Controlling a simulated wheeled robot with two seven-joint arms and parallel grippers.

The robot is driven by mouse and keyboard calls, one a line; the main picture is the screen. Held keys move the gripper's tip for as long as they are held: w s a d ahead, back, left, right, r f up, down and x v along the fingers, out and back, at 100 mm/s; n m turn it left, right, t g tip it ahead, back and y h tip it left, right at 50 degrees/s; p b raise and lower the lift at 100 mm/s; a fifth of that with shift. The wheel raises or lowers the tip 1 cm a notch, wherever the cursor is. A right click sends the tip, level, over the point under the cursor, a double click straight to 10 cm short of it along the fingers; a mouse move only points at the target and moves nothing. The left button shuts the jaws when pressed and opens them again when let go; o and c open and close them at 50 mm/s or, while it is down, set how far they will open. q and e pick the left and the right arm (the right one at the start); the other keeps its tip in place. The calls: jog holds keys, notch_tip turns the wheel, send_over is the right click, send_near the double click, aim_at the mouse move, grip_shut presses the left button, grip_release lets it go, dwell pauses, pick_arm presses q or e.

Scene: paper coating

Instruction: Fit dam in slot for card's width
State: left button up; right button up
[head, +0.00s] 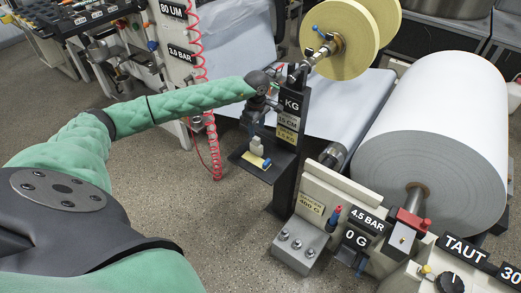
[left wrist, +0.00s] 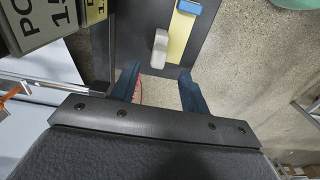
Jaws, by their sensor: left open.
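My left gripper (head: 256,126) is open, above a small dark shelf (head: 250,172) on the black post. In the left wrist view its two blue fingers (left wrist: 160,84) are apart, with nothing between their tips. A small whitish block (head: 257,147) stands on the shelf just ahead of the fingers; it also shows in the left wrist view (left wrist: 160,48). Beside it lies a yellow strip with a blue end (left wrist: 181,38). Which piece is the dam is not clear. The slot cannot be made out. My right gripper is out of view.
A large white paper roll (head: 437,135) fills the right. A yellow roll (head: 340,38) is mounted above the post. A red coiled hose (head: 204,100) hangs left of the post. Open floor lies below.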

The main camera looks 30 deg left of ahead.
aim_at(256, 138)
pick_arm(q)
notch_tip(256, 138, down, 2)
jog(key=shift+f+p, duration=0.2)
jog(key=shift+p, duration=0.1)
notch_tip(256, 138, down, 4)
jog(key=shift+a+f+p, duration=0.1)
jog(key=shift+a+p, duration=0.05)
jog(key=shift+p, duration=0.65)
jog(key=shift+w+f, duration=0.1)
jog(key=shift+f, duration=0.35)
jog(key=c, duration=0.9)
grip_shut()
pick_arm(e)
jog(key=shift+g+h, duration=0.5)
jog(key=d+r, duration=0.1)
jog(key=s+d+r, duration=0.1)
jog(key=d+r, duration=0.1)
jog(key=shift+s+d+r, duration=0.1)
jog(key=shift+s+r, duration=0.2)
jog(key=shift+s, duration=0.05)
pick_arm(q)
jog(key=shift+r, duration=0.1)
